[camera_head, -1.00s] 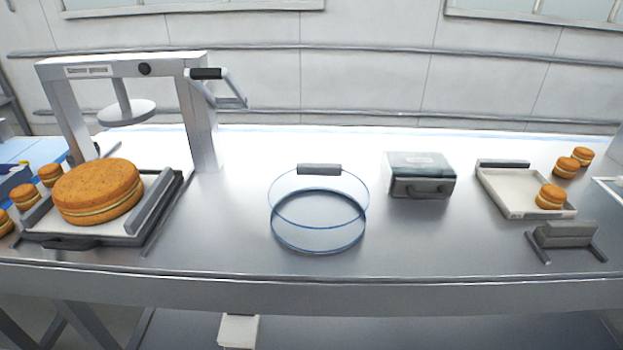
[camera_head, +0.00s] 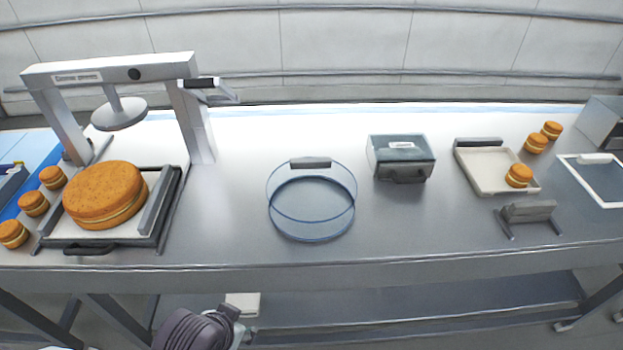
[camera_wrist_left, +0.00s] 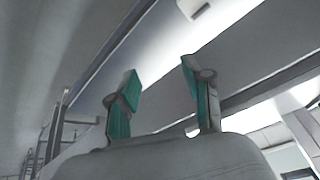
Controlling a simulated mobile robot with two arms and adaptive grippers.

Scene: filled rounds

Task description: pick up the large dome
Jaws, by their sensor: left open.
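The large dome (camera_head: 312,222) is a clear, round cover with a blue-tinted rim and a dark grey handle (camera_head: 311,163) on top. It stands on the middle of the steel table in the head view, and nothing touches it. Part of my left arm shows at the bottom of the head view, below the table's front edge and left of the dome. In the left wrist view my left gripper (camera_wrist_left: 160,98) has its two green-padded fingers spread apart with nothing between them. The dome cannot be made out in that view. My right gripper is not in view.
A press frame (camera_head: 110,75) stands at the left over a tray holding a large filled round (camera_head: 104,194). Right of the dome are a grey box (camera_head: 401,157), a tray (camera_head: 480,178) with a small round, and a dark stand (camera_head: 527,212). Table around the dome is clear.

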